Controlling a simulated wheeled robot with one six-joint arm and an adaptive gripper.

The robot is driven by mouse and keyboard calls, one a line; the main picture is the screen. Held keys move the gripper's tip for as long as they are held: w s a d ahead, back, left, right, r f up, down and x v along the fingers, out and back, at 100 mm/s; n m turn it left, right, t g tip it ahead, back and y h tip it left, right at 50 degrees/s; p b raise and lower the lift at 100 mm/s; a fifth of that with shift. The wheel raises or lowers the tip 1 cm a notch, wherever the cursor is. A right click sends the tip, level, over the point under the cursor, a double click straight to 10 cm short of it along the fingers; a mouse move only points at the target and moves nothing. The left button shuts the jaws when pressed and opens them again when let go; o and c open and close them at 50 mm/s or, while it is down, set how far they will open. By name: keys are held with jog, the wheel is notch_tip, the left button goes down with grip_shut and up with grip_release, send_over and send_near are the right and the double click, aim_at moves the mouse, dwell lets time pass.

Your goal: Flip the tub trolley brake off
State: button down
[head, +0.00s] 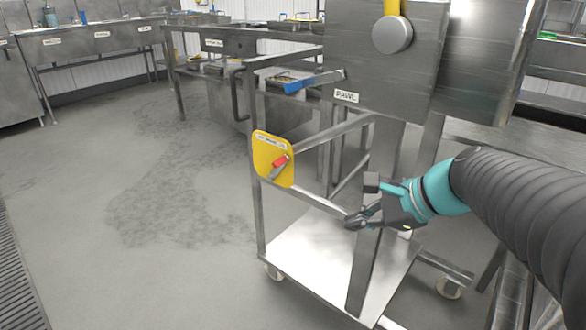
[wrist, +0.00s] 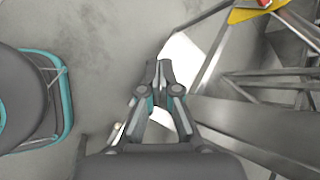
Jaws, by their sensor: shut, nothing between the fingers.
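The tub trolley (head: 262,225) is a metal frame on wheels with a steel tub above and a flat lower shelf. A yellow brake plate (head: 264,150) with a small label is fixed to its left post. A red-tipped brake lever (head: 279,162) sits on the plate, slanting up to the right. My gripper (head: 350,222) is shut and empty, to the right of and below the lever, apart from it. In the wrist view, my gripper (wrist: 159,66) points past the trolley frame. The yellow plate (wrist: 243,14) and part of the red lever (wrist: 264,3) show at the top right edge, cut off.
Trolley rails and a post stand close to my gripper. Steel benches (head: 95,45) line the back left. The grey floor (head: 130,230) left of the trolley is clear.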

jog(key=w+d+r+m+t+y+b, duration=0.1)
jog(key=w+d+r+m+t+y, duration=0.1)
jog(key=w+m, duration=0.7)
jog(key=shift+w+d+t+y+b, duration=0.4)
jog(key=shift+w+d+t+y, duration=0.25)
jog(key=shift+d, duration=0.55)
jog(key=shift+a, duration=0.1)
jog(key=r+b+x, duration=0.2)
jog(key=x, duration=2)
jog(key=shift+w+a+r, duration=0.2)
jog(key=shift+w+a, duration=0.35)
jog(key=shift+a, duration=0.05)
jog(key=shift+r, duration=0.15)
